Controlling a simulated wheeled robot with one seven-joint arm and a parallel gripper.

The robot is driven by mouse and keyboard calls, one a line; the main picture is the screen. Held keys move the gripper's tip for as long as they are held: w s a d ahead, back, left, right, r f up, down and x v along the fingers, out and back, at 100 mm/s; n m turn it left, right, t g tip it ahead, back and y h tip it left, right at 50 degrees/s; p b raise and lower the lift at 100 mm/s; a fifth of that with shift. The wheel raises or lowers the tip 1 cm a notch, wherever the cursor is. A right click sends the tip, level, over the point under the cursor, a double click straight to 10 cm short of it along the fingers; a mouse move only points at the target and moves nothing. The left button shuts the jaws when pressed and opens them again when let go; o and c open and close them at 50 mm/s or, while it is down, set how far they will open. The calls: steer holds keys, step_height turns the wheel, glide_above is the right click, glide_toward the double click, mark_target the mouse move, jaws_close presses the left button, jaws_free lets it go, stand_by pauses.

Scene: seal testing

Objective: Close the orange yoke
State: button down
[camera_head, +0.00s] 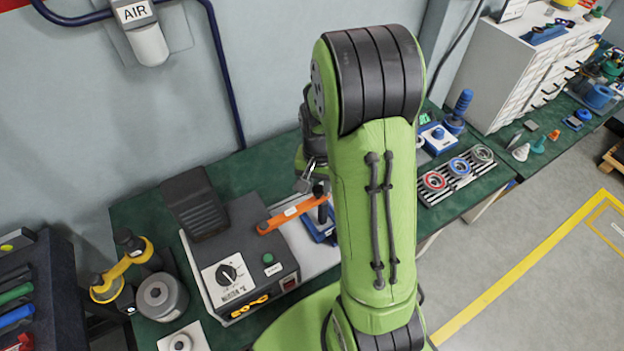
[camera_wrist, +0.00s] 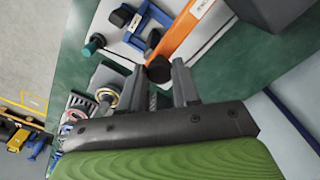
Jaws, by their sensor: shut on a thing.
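The orange yoke (camera_head: 290,213) is a flat orange bar with a pale label, reaching from the dark tester box (camera_head: 245,245) toward my arm. It also shows in the wrist view (camera_wrist: 187,36), with a round black knob (camera_wrist: 158,70) at its near end. My gripper (camera_head: 312,182) is at that knob end, partly hidden by my green arm in the head view. In the wrist view my gripper's two fingers (camera_wrist: 160,80) stand on either side of the black knob and are shut on it. A blue fixture (camera_head: 318,228) lies below the yoke's knob end, partly hidden.
The tester box has a dial (camera_head: 228,273) and a green button. A yellow-handled tool (camera_head: 122,268) and a grey round part (camera_head: 161,296) stand to its left. A striped rack with coloured rings (camera_head: 458,175) lies right of my arm. A white drawer cabinet (camera_head: 525,70) stands farther back.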

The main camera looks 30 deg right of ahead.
steer(key=shift+s+m, duration=0.3)
steer(key=shift+s, duration=0.05)
stand_by(0.3)
steer(key=c, duration=0.8)
jaws_free()
steer(key=shift+s, duration=0.15)
step_height(320, 180, up, 16)
steer(key=p, duration=0.2)
steer(key=shift+f+p, duration=0.1)
steer(key=shift+p, duration=0.2)
